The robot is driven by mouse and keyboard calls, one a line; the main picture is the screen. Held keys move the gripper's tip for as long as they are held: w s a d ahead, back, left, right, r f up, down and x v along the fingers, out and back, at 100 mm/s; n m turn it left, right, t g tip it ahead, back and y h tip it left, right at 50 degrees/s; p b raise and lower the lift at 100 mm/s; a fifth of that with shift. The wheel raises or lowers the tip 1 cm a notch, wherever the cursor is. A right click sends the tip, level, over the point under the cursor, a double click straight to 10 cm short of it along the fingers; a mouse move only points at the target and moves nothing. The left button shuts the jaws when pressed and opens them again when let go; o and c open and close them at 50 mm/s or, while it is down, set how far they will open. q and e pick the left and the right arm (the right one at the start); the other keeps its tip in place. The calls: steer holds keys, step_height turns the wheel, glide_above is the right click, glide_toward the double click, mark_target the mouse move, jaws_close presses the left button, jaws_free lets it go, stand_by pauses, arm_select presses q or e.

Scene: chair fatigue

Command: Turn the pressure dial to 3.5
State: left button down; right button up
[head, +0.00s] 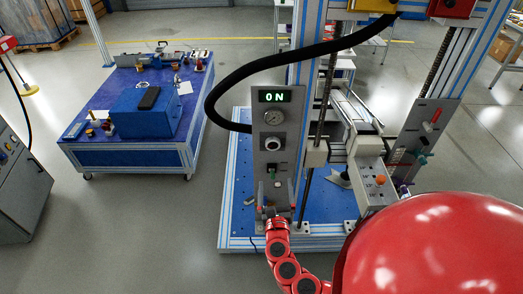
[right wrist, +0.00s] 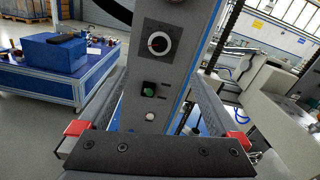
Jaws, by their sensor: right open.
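Below the display are a round gauge (head: 271,117) and the dial (head: 271,144), a knob on a round plate. In the right wrist view the dial (right wrist: 158,42) is above the buttons; its exact setting is too small to read. My right gripper (head: 275,210) is open and empty, low in front of the panel, below the dial and apart from it. In the right wrist view its fingers stand wide on both sides of the panel. My left gripper is not in view.
A black hose (head: 225,85) arcs left of the panel. A blue table (head: 130,156) with a blue box stands at left. A grey unit (head: 376,178) stands right.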

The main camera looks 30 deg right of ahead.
steer(key=p, duration=0.2)
glide_toward(273, 147)
steer(key=x, duration=0.8)
steer(key=shift+w+d, duration=0.1)
steer(key=c, duration=1.4)
